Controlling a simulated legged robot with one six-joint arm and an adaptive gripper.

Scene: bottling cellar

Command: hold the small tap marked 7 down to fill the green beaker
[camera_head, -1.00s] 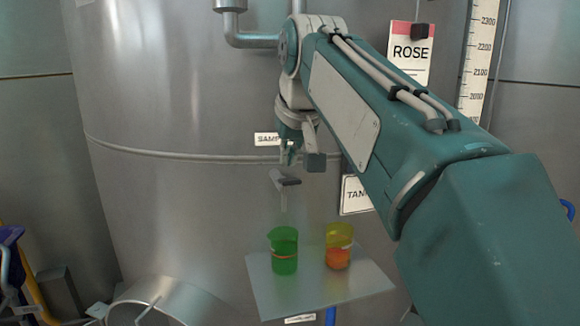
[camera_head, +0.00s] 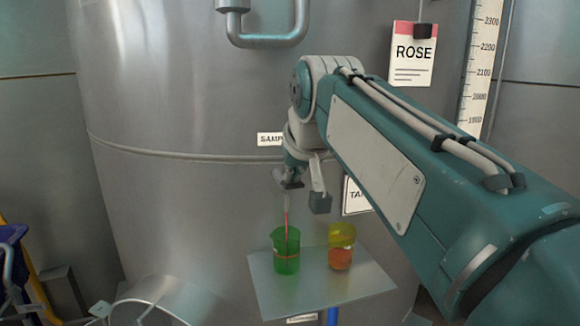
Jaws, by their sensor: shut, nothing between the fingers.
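The small tap (camera_head: 290,186) sticks out from the steel tank, and its marking cannot be read. My gripper (camera_head: 291,175) is shut and empty, with its tip against the top of the tap's lever. A thin red stream (camera_head: 286,220) falls from the tap into the green beaker (camera_head: 286,262). The green beaker stands upright on a grey shelf (camera_head: 300,300) under the tap. A reddish line shows on it about halfway up; the liquid level is hard to tell.
A yellow beaker (camera_head: 342,236) with orange-red contents stands on the shelf to the right. A bent steel pipe (camera_head: 265,41) is above my arm. A partly hidden label (camera_head: 357,196) hangs behind it. A round metal opening (camera_head: 150,305) is at lower left.

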